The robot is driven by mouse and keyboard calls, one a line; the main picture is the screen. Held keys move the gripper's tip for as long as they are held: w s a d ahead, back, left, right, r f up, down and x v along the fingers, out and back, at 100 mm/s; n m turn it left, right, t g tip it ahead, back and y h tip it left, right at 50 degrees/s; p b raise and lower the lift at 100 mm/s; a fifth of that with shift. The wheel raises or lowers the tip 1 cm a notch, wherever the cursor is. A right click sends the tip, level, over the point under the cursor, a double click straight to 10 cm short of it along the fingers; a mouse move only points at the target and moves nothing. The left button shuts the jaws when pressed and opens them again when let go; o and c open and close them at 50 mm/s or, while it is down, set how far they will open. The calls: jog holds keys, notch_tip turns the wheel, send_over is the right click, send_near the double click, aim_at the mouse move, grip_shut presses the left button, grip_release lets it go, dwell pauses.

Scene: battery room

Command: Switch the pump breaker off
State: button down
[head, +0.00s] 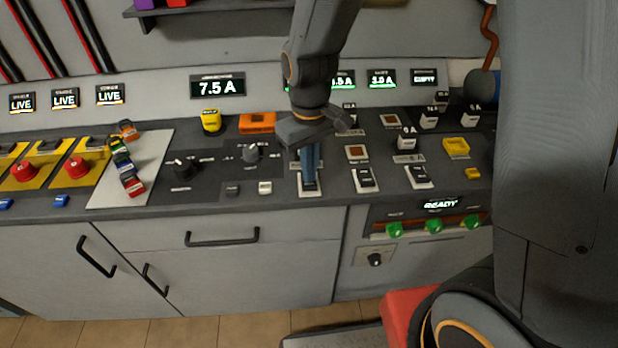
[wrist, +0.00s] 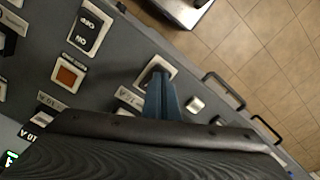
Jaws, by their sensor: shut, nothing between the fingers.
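Three black rocker breakers on white plates sit in a row along the console's front: a left one (head: 309,187), a middle one (head: 365,179) and a right one (head: 418,176). Their name labels are too small to read, so I cannot tell which is the pump's. My gripper (head: 309,178) is shut and empty, its blue fingers pointing down at the left breaker. In the wrist view the fingertips (wrist: 160,78) cover most of that breaker (wrist: 157,72); contact and its rocker position are hidden. The neighbouring breaker (wrist: 88,27) shows OFF and ON marks.
Square amber indicators (head: 357,152) sit behind the breakers. Red emergency knobs (head: 78,168) and a padlock board (head: 153,160) are further left. Drawer handles (head: 222,238) project below the console.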

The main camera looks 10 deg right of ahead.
jog(key=shift+f+b, duration=0.4)
jog(key=shift+f, duration=0.4)
dwell(0.4)
notch_tip(320, 180, up, 7)
jog(key=p, duration=0.6)
dwell(0.4)
dwell(0.3)
jog(key=s+d+r+m+t+b, duration=0.1)
jog(key=s+d+m+b, duration=0.3)
jog(key=s+d, duration=0.3)
jog(key=d+m, duration=0.1)
jog(key=d, duration=0.4)
jog(key=shift+s+d+m, duration=0.25)
jog(key=shift+d+m, duration=0.05)
jog(key=shift+d, duration=0.05)
